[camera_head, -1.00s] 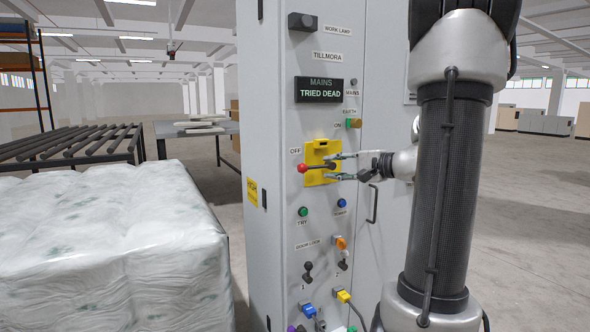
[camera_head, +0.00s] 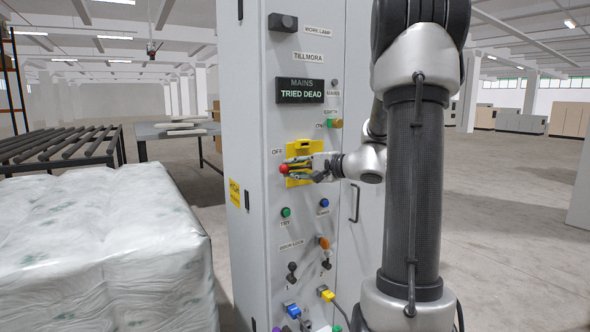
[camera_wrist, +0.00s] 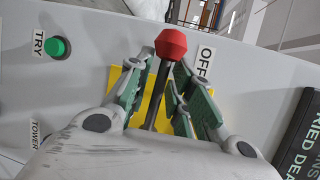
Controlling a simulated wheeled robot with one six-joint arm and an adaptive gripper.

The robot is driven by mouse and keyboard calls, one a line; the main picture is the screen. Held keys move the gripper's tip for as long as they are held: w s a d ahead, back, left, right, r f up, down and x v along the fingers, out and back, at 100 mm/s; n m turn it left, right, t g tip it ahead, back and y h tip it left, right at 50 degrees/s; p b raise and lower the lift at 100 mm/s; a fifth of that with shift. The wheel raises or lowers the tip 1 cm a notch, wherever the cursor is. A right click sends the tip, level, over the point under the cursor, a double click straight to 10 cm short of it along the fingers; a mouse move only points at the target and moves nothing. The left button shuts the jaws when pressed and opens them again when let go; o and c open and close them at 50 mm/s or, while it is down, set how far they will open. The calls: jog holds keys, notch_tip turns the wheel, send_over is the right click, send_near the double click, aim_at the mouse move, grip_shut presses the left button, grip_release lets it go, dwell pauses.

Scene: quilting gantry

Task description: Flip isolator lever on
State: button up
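The isolator lever has a red knob (camera_head: 284,169) and a dark shaft, on a yellow plate (camera_head: 304,147) on the grey cabinet. The lever points left, towards the OFF label (camera_head: 277,152). My gripper (camera_head: 300,167) is at the lever. In the wrist view the red knob (camera_wrist: 171,44) sits just beyond the fingertips, with the shaft between the green-padded fingers of my gripper (camera_wrist: 165,78). Gaps show on both sides of the shaft, so the fingers are open around it. The lower shaft is hidden behind the gripper body.
The display (camera_head: 300,90) reads MAINS TRIED DEAD. A green TRY button (camera_head: 286,212), a blue button (camera_head: 325,203) and an EARTH switch (camera_head: 335,123) are nearby on the panel. A door handle (camera_head: 355,203) stands right of them. A wrapped pallet (camera_head: 105,250) stands left.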

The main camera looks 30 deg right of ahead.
grip_shut()
jog(key=shift+r+m+t+y, duration=0.4)
jog(key=shift+r+m+y, duration=0.15)
jog(key=shift+m, duration=0.55)
jog(key=shift+d+r+m+t+y, duration=0.15)
jog(key=shift+d+r+m+t, duration=0.1)
jog(key=shift+r+m, duration=0.35)
jog(key=shift+d+r+m+t+y, duration=0.1)
jog(key=shift+r+m+t, duration=0.2)
jog(key=shift+m, duration=0.5)
